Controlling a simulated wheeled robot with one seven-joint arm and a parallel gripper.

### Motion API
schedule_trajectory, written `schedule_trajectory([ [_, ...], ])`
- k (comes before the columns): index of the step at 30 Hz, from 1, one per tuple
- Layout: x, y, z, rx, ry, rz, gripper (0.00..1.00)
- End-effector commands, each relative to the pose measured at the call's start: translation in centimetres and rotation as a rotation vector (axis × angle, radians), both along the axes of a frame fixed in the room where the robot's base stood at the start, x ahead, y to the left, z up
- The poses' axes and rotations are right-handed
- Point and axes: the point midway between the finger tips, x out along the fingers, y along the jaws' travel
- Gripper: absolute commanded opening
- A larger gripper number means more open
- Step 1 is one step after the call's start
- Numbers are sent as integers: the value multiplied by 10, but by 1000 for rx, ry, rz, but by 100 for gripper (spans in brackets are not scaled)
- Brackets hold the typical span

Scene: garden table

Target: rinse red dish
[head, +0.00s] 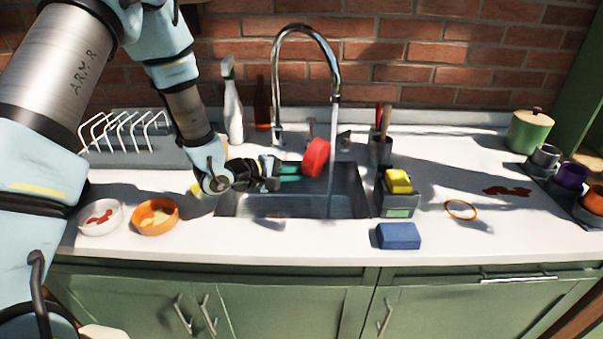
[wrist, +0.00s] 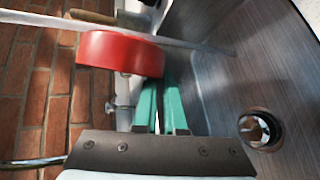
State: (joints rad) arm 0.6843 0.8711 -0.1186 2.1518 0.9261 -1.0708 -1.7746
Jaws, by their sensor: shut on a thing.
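The red dish (head: 316,157) is held tilted on its side above the sink (head: 347,203). My gripper (head: 292,172), with green fingers, is shut on its edge. In the wrist view the red dish (wrist: 120,52) sits at the tips of the green fingers (wrist: 161,108). The tap (head: 305,33) is running. Its water stream (head: 334,130) falls just at the dish's right side in the head view. In the wrist view the stream (wrist: 200,45) passes by the dish's far edge. I cannot tell whether water touches the dish.
A white bowl (head: 100,217) and an orange bowl (head: 155,216) with food scraps stand left of the sink. A dish rack (head: 125,135) and a spray bottle (head: 232,110) are behind. Right are a sponge caddy (head: 398,200), a blue sponge (head: 398,236) and an orange ring (head: 460,209).

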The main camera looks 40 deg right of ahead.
Motion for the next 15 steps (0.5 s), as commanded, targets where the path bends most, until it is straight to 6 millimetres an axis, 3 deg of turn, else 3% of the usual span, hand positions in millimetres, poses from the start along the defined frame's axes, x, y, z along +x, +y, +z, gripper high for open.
schedule_trajectory([
  [15,-7,-4,6,-1,0,0,0],
])
